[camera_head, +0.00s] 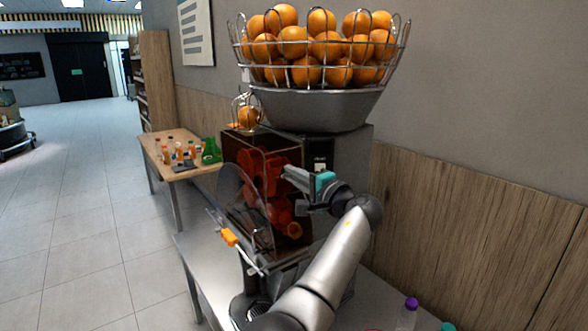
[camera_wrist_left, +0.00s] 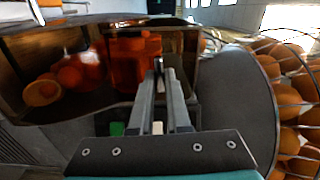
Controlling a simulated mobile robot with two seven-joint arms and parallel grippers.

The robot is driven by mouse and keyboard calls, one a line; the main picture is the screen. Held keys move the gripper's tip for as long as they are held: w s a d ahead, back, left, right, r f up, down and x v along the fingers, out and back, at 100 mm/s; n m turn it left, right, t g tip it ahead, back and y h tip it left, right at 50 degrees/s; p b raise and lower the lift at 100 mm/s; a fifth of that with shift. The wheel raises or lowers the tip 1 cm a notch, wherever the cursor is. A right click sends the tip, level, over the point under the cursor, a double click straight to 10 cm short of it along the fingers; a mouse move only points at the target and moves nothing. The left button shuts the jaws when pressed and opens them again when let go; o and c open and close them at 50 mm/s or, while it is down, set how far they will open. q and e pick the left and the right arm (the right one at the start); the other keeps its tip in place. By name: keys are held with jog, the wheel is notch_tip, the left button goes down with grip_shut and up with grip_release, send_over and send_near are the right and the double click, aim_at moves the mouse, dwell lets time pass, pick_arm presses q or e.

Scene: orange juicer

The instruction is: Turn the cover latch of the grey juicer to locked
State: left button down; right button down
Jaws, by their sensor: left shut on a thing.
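The grey juicer (camera_head: 345,150) stands on a table against the wall, with red-orange squeezing parts (camera_head: 262,172) inside its dark front. A clear curved cover (camera_head: 240,195) shows at its front. My left gripper (camera_head: 289,173) reaches across the upper front of the juicer. In the left wrist view its fingers (camera_wrist_left: 159,72) are nearly together at the edge of the dark front, shut on a small piece that appears to be the cover latch. The fingers hide most of that piece, and its turned position cannot be told. My right gripper is not in view.
A wire basket full of oranges (camera_head: 315,48) sits on top of the juicer. An orange-tipped rod (camera_head: 229,237) sticks out at the lower front. A wooden side table (camera_head: 165,150) with bottles stands behind left. A purple-capped bottle (camera_head: 410,305) is near right. Floor at left is clear.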

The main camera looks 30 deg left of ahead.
pick_arm(q)
jog(key=shift+r+m, duration=0.1)
jog(key=shift+m, duration=0.4)
jog(key=c, duration=0.9)
grip_release()
jog(key=b+v, duration=0.2)
jog(key=v, duration=1.3)
jog(key=shift+d, duration=0.1)
